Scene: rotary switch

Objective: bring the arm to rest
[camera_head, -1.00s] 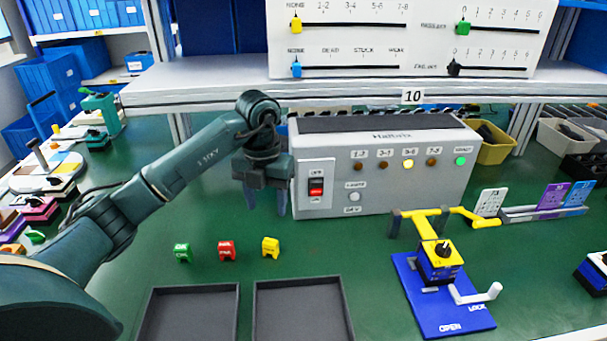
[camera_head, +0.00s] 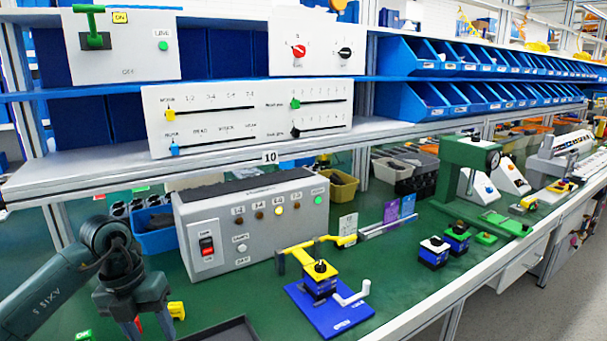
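My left gripper (camera_head: 145,322) hangs at the lower left, pointing down, with its two fingers apart and nothing seen between them. It is left of the grey control box (camera_head: 250,222) and apart from it in the picture. It partly covers a small red block (camera_head: 138,321). A white panel with a red rotary knob (camera_head: 298,51) and a black rotary knob (camera_head: 345,53) stands on the upper shelf, far from the gripper. My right gripper is out of view.
A yellow block (camera_head: 177,311) and a green block (camera_head: 84,335) lie near the gripper. A dark tray (camera_head: 225,332) is at the bottom edge. A blue base plate (camera_head: 330,310) carries a yellow clamp and crank. A shelf edge (camera_head: 100,180) runs above the bench.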

